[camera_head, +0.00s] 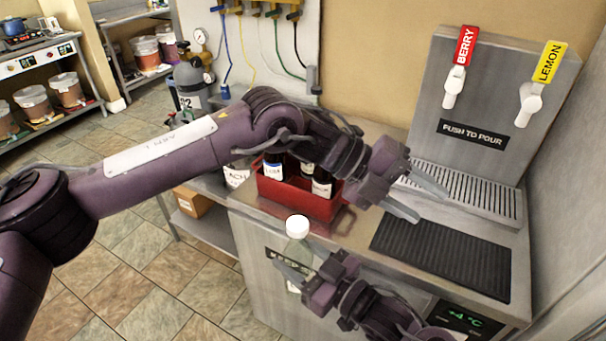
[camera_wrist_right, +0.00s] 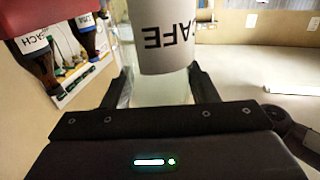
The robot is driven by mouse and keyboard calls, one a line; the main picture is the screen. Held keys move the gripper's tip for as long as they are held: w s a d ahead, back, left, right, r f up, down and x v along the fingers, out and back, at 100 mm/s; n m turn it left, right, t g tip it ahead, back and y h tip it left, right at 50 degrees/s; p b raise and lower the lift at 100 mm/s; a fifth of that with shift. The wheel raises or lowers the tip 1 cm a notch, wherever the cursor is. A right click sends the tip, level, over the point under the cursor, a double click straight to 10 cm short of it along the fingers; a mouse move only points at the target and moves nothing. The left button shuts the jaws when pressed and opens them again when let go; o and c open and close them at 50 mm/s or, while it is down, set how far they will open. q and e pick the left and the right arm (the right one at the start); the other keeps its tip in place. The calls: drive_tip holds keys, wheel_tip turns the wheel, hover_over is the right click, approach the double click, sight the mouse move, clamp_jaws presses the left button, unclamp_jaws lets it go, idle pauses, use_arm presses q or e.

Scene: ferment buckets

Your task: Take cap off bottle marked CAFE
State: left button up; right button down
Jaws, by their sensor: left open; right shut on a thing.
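A clear bottle with a white cap (camera_head: 297,226) stands upright in front of the counter's near edge in the head view. Its body (camera_head: 298,256) is between the fingers of my right gripper (camera_head: 292,253), which is shut on it. In the right wrist view its white label (camera_wrist_right: 168,38) reads CAFE, upside down, and the cap is out of frame. My left gripper (camera_head: 430,206) is open and empty over the counter, right of the bottle and higher in the picture, apart from the cap.
A red carrier (camera_head: 305,200) with several dark labelled bottles stands on the counter behind the cap. A black ribbed mat (camera_head: 445,255) lies to the right, below a steel dispenser (camera_head: 490,110) with BERRY (camera_head: 465,45) and LEMON (camera_head: 551,62) taps. My left arm crosses above the carrier.

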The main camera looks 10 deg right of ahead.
use_arm(q)
drive_tip(key=s+a+m+y, duration=0.2)
drive_tip(key=y, duration=0.1)
wheel_tip(320, 180, up, 4)
drive_tip(key=t+y, duration=0.5)
drive_tip(key=y, duration=0.4)
hover_over(302, 220)
drive_tip(key=shift+s+m, duration=0.3)
drive_tip(key=shift+m, duration=0.1)
drive_tip(key=shift+w+f, duration=0.1)
drive_tip(key=shift+f, duration=3.75)
drive_tip(key=shift+d, duration=0.15)
drive_tip(key=c, duration=1)
drive_tip(key=n, duration=0.4)
drive_tip(key=shift+h, duration=0.3)
drive_tip(key=n, duration=0.5)
drive_tip(key=shift+w, duration=0.15)
drive_tip(key=shift+n, duration=0.3)
